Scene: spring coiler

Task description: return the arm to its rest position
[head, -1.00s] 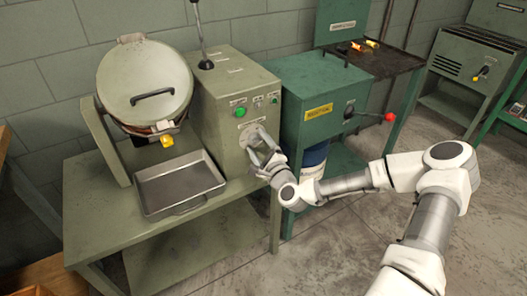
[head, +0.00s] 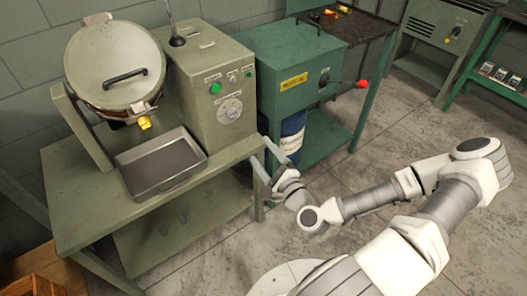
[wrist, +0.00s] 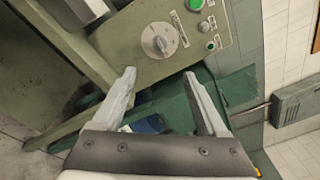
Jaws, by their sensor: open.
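My gripper (head: 262,164) is open and empty in the head view, in front of the right end of the green-grey bench and below the control box. Its two spread fingers (wrist: 160,100) also show in the wrist view, with nothing between them but the bench edge and green stand behind. My white arm (head: 385,195) reaches from the lower right, bent at the elbow. The round dial (head: 230,109) on the control box stands clear of the fingers; it also shows in the wrist view (wrist: 160,40).
The green-grey bench (head: 85,222) holds a lidded drum (head: 113,62), a metal tray (head: 160,162) and the control box (head: 205,70). A green machine (head: 285,60) with a red-knobbed lever (head: 361,84) stands right of it, a blue drum (head: 292,135) beneath. Concrete floor (head: 350,165) is open around my arm.

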